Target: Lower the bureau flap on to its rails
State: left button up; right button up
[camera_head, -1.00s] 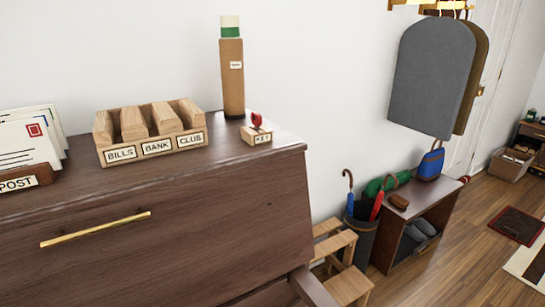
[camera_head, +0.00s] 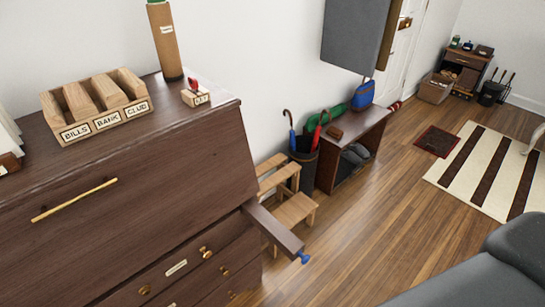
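The bureau flap (camera_head: 150,185) is a dark wood sloping front with a long brass bar handle (camera_head: 75,200). It is closed up against the bureau. One support rail (camera_head: 272,228) with a blue knob (camera_head: 305,257) at its end sticks out from the bureau's right side, below the flap. The rail on the left side is out of the picture. Neither of my grippers shows in the head view.
A sorter (camera_head: 98,108), a tall tube (camera_head: 164,42) and a key block (camera_head: 196,95) stand on the bureau top. Drawers (camera_head: 180,268) lie below the flap. A step stool (camera_head: 290,210), an umbrella stand and a bench stand beyond.

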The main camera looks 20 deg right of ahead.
aim_at(70, 244)
jog(key=z, duration=0.95)
jog(key=u, duration=1.65)
